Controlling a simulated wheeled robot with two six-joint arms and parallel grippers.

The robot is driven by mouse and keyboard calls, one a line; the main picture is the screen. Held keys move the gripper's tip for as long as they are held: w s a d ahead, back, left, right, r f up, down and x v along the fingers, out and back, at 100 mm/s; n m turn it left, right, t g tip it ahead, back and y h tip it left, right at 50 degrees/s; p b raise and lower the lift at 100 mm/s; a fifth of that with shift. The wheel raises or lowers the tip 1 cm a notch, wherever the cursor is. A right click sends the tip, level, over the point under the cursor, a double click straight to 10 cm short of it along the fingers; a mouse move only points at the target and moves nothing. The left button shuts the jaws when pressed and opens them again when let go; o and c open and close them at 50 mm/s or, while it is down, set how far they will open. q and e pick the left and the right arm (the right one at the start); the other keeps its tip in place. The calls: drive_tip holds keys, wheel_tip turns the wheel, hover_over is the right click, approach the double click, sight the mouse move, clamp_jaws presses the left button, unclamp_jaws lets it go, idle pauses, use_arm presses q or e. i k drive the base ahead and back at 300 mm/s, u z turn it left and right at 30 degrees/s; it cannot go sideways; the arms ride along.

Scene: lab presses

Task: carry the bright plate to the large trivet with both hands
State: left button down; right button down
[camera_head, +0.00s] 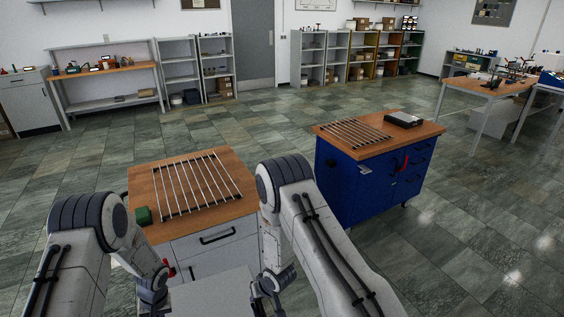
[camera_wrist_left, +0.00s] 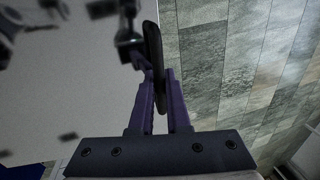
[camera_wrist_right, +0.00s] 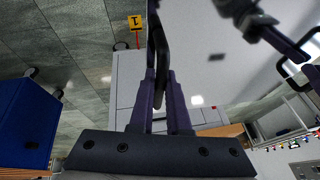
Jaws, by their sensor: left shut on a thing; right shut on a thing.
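The bright plate (camera_head: 212,296) is a pale grey flat sheet low in the head view, between my two hands. Its pale surface fills much of the left wrist view (camera_wrist_left: 75,100) and shows in the right wrist view (camera_wrist_right: 205,65). My left gripper (camera_head: 158,297) is shut on a dark handle (camera_wrist_left: 152,60) at its left side. My right gripper (camera_head: 266,289) is shut on a dark handle (camera_wrist_right: 161,55) at its right side. A wire trivet (camera_head: 197,184) lies on the near wooden-topped cabinet, beyond the plate. Another wire trivet (camera_head: 355,133) lies on the blue cabinet and looks smaller.
The near grey cabinet (camera_head: 218,248) has a green block (camera_head: 143,215) at its top's left edge. The blue cabinet (camera_head: 345,190) carries a dark box (camera_head: 404,119) and stands to the right, across a gap. Shelves line the back wall. The tiled floor between is clear.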

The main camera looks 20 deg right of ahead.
sight(355, 130)
drive_tip(key=k, duration=0.9)
drive_tip(key=z, duration=0.85)
drive_tip(key=i, duration=0.5)
drive_tip(key=z, duration=1.2)
drive_tip(key=i, duration=0.65)
drive_tip(key=z, duration=0.5)
drive_tip(key=i, duration=1.85)
drive_tip(key=u, duration=0.75)
drive_tip(key=i, duration=0.65)
drive_tip(key=u, duration=1.1)
drive_tip(key=i, duration=0.45)
drive_tip(key=u, duration=0.45)
